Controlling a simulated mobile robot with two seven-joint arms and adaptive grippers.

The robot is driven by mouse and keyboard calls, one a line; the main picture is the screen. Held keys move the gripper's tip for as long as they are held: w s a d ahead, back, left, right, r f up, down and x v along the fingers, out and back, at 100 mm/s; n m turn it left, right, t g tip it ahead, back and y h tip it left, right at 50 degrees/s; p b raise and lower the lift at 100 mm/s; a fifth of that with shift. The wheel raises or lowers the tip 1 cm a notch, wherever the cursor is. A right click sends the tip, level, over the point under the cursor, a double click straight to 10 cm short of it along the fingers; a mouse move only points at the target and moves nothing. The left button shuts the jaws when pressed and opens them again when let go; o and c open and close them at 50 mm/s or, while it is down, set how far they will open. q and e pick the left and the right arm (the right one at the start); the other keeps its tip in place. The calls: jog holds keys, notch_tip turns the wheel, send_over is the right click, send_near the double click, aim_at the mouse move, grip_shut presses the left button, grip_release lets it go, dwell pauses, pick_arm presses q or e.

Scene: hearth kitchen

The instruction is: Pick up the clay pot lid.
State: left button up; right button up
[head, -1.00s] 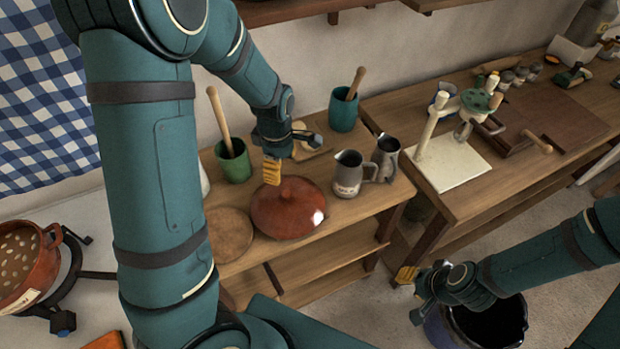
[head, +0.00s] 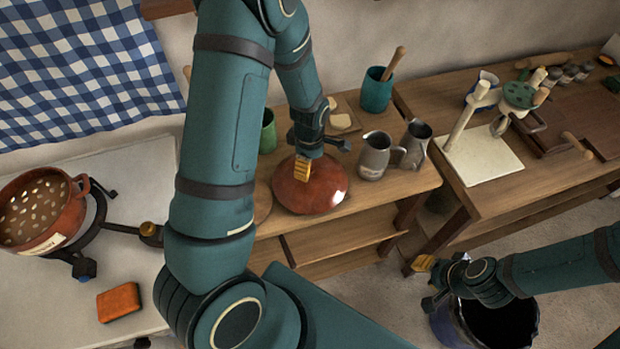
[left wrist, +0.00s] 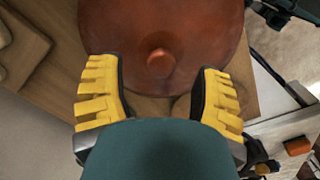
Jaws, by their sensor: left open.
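The clay pot lid (head: 318,192) is a glossy reddish-brown dome lying on the wooden shelf table. In the left wrist view the lid (left wrist: 205,28) shows from above with its round knob (left wrist: 161,63). My left gripper (head: 303,168) is over the lid. In the left wrist view its yellow fingers (left wrist: 160,92) are open and apart on either side, just short of the knob, with nothing between them. In the head view the gripper hides the knob. My right gripper (head: 428,280) is away at the lower right, above a dark bucket; its opening is unclear.
A metal jug (head: 375,157) and a second jug (head: 415,143) stand right of the lid. A green cup (head: 267,132) and a teal cup (head: 376,92) stand behind. A bean pot (head: 68,222) and an orange sponge (head: 119,302) are at left.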

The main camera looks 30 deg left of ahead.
aim_at(327, 185)
pick_arm(q)
jog(key=shift+d+f, duration=0.1)
jog(key=shift+f, duration=1.45)
jog(key=shift+r, duration=0.1)
grip_shut()
